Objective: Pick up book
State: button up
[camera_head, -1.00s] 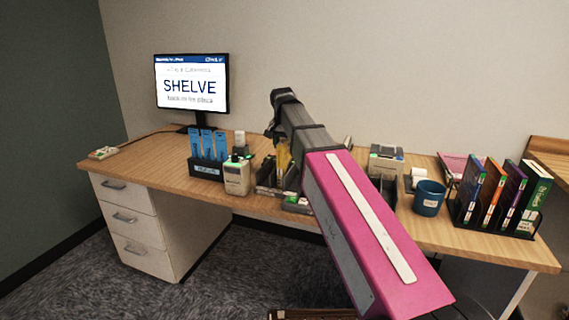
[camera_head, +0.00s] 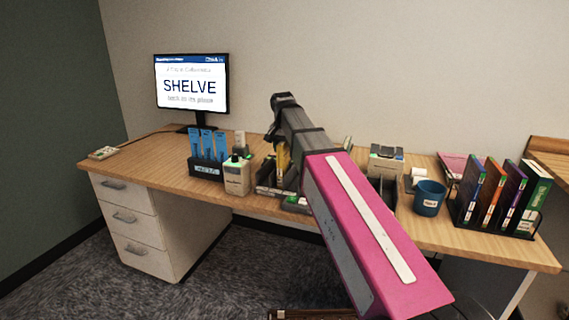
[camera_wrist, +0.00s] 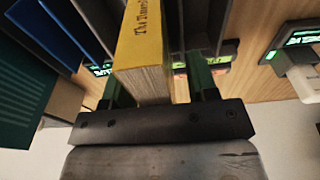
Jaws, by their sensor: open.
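The yellow book (camera_wrist: 141,45) stands upright in the wrist view, with its title on the spine and its pale page edges toward my gripper. My gripper (camera_wrist: 158,88) is open, with one finger on each side of the book. I cannot tell whether either finger touches it. In the head view a strip of the yellow book (camera_head: 284,158) shows beside my dark wrist, in a dark rack (camera_head: 268,180) on the desk. The gripper's fingers are hidden there.
A monitor (camera_head: 192,88) reads SHELVE. The desk's left part is mostly clear.

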jog(key=shift+c, duration=0.3)
grip_shut()
jog(key=shift+r, duration=0.1)
